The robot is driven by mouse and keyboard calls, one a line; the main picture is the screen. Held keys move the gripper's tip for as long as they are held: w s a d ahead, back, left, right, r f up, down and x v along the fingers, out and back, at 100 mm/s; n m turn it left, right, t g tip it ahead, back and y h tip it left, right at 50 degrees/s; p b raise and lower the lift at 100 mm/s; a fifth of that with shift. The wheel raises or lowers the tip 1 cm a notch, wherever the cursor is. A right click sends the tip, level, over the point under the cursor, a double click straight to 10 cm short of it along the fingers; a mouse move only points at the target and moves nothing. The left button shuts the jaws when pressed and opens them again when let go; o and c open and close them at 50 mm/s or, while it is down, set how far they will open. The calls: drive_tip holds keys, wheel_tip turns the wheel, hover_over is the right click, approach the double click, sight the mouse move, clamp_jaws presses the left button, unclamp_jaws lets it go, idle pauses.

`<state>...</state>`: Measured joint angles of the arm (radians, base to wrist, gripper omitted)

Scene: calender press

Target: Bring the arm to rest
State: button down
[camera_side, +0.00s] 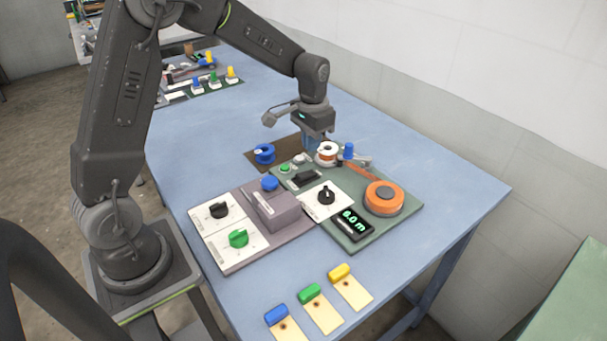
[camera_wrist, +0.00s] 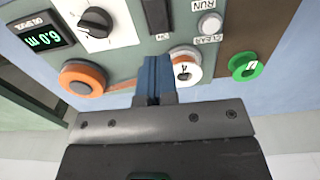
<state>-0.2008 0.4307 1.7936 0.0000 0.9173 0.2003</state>
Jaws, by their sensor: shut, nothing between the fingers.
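My gripper (camera_side: 309,143) hangs from the arm over the far side of the green panel (camera_side: 353,243), its fingers pointing down. The wrist view shows its blue fingers (camera_wrist: 154,76) closed together with nothing between them. They appear beside the white reel with an orange rim (camera_wrist: 186,68); whether they touch anything is unclear. The arm is bent and reaches out across the blue table (camera_side: 430,170).
The panel carries an orange roll (camera_side: 384,197), a display (camera_side: 356,223) reading 6.0 m and a black knob (camera_side: 326,196). The table's right side is clear.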

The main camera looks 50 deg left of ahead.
drive_tip(key=s+d+r+t, duration=0.2)
drive_tip(key=s+d+r, duration=0.2)
drive_tip(key=s+r, duration=0.3)
drive_tip(key=s+d+r+t, duration=0.3)
drive_tip(key=s+r, duration=0.3)
drive_tip(key=s, duration=1)
drive_tip(key=shift+d+r+t, duration=0.3)
drive_tip(key=shift+d+r, duration=0.05)
drive_tip(key=shift+d, duration=0.5)
drive_tip(key=shift+w, duration=0.1)
